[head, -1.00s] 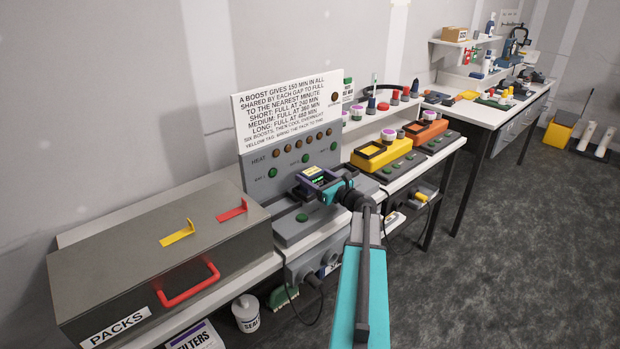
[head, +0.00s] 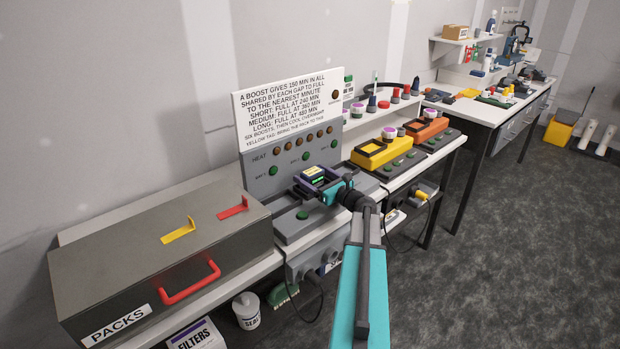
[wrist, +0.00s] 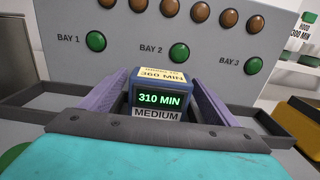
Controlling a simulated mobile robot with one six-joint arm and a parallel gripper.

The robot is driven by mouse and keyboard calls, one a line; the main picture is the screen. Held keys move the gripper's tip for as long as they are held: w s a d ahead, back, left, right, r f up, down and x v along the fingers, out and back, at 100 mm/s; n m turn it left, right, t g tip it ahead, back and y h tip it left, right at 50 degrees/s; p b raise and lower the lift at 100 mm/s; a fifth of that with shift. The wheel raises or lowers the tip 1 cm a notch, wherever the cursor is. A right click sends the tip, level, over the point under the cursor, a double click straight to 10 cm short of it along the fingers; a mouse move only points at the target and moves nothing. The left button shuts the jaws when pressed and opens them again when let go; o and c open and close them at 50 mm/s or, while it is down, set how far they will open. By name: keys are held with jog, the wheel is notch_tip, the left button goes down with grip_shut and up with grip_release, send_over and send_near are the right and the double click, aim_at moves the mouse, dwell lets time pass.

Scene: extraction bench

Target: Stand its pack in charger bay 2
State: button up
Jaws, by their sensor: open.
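The pack (wrist: 158,98) is a small blue block with a yellow label on top, a green readout "310 MIN" and a "MEDIUM" plate. It stands upright at the charger (head: 291,172), in line with the "BAY 2" label and its green lamp (wrist: 179,52) in the wrist view. My gripper (head: 316,183) is at the pack, its purple fingers on either side of it; in the wrist view my gripper (wrist: 158,100) shows narrow gaps beside the pack. The pack's lower end is hidden by my gripper, so its seating cannot be seen.
A grey box marked "PACKS" (head: 160,255) with a red handle stands left of the charger. Yellow (head: 383,151) and orange (head: 426,130) units stand to the right. The charger panel rises behind the pack. Open floor (head: 520,250) lies to the right.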

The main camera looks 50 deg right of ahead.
jog(key=shift+r, duration=0.15)
jog(key=s+b, duration=0.1)
jog(key=s, duration=0.3)
jog(key=s+b, duration=0.1)
jog(key=s, duration=0.3)
jog(key=s+a+b, duration=0.1)
jog(key=s, duration=0.3)
dwell(0.5)
jog(key=shift+s, duration=0.1)
